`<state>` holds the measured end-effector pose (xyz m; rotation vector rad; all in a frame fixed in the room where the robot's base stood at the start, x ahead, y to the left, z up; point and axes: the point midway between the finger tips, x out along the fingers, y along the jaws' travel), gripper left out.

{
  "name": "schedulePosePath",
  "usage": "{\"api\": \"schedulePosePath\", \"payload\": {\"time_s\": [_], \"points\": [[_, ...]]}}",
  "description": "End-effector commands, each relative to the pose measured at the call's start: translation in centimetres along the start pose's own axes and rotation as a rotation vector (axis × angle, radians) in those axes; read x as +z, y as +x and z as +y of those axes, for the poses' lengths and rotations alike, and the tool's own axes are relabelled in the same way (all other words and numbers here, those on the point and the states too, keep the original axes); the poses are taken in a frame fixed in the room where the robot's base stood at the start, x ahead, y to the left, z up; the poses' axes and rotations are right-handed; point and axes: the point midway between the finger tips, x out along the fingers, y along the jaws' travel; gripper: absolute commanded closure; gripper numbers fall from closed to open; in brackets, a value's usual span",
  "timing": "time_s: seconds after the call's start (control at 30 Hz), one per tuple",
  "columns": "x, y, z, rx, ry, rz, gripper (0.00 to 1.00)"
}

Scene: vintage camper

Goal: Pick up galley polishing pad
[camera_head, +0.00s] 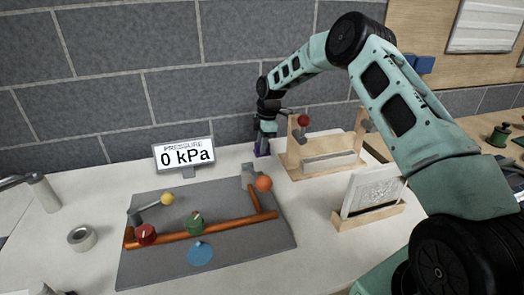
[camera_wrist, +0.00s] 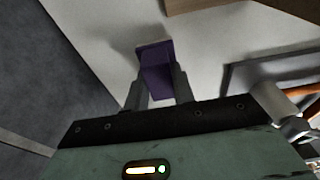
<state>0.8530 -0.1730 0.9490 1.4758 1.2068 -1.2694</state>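A small purple block (camera_wrist: 157,70), which I take to be the polishing pad, sits between the two fingers of my gripper (camera_wrist: 158,88) in the wrist view. The fingers appear to press on its two sides. In the head view my gripper (camera_head: 265,138) points down at the back of the white counter, close to the grey wall. A bit of the purple block (camera_head: 262,150) shows at its tips, at or just above the counter; I cannot tell whether it touches.
A pressure display (camera_head: 185,155) reading 0 kPa stands left of my gripper. In front lies a grey board (camera_head: 240,241) with orange pipes and valves. A wooden stand (camera_head: 292,166) is close on the right, and a framed plate (camera_head: 372,190) stands further right. A tape roll (camera_head: 81,238) lies left.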

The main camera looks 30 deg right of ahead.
Motion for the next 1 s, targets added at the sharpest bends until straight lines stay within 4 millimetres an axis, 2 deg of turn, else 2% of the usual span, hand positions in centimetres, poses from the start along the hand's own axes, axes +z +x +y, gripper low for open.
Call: {"api": "schedulePosePath", "payload": {"time_s": [0.33,0.8,1.0], "points": [[-0.1,-0.7,0.1,0.002,0.000,0.000,0.98],[-1.3,-8.7,0.1,0.003,0.000,0.001,0.98],[-1.5,-9.9,0.0,0.001,0.000,0.001,0.98]]}}
